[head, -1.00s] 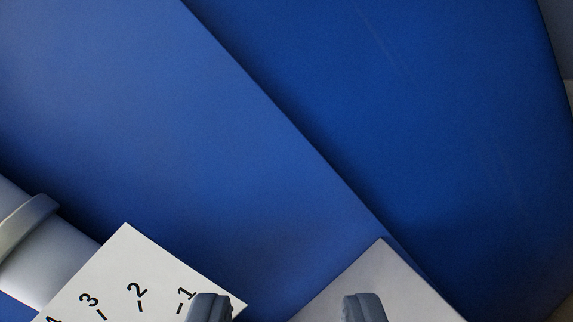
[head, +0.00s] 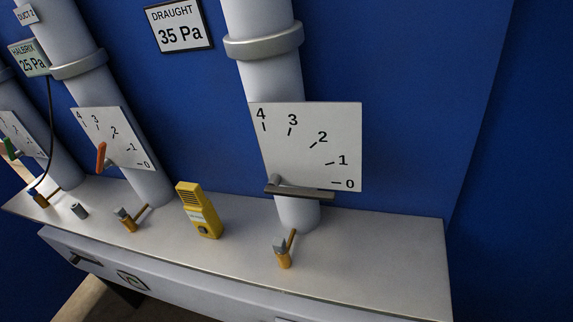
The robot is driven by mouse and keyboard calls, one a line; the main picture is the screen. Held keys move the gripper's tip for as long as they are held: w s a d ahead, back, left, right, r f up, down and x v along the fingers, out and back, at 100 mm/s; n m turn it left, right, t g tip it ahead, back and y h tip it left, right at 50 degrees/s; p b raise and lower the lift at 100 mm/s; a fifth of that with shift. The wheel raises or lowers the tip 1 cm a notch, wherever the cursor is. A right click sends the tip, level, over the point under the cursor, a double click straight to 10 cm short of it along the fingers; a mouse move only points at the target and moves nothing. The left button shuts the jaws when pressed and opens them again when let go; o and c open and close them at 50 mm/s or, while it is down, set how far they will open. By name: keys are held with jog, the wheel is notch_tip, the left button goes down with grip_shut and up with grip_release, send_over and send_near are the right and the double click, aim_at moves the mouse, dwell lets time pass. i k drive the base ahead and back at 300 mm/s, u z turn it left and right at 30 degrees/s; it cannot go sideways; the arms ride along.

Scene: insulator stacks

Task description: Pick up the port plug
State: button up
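A small grey cylinder (head: 80,211) stands on the pale bench top at the left, between two brass-coloured fittings. It looks like the port plug, though it is small and carries no readable label. Nothing touches it. Grey caps or blocks also show on the brass fittings in the middle (head: 129,222) and at the right (head: 283,252); I cannot tell whether these are plugs. My gripper is not in view, so its opening and any hold are hidden.
The bench (head: 370,248) runs along a blue wall. A yellow handheld meter (head: 201,210) stands mid-bench. Pale ducts carry scale plates (head: 335,125) with levers. A black hose (head: 50,130) hangs from the green-grey gauge (head: 29,59). The bench's right end is clear.

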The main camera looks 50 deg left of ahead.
aim_at(278, 245)
jog(key=u, duration=1.05)
jog(key=k, duration=0.35)
jog(key=u, duration=0.4)
jog(key=i, duration=0.95)
jog(key=z, duration=0.5)
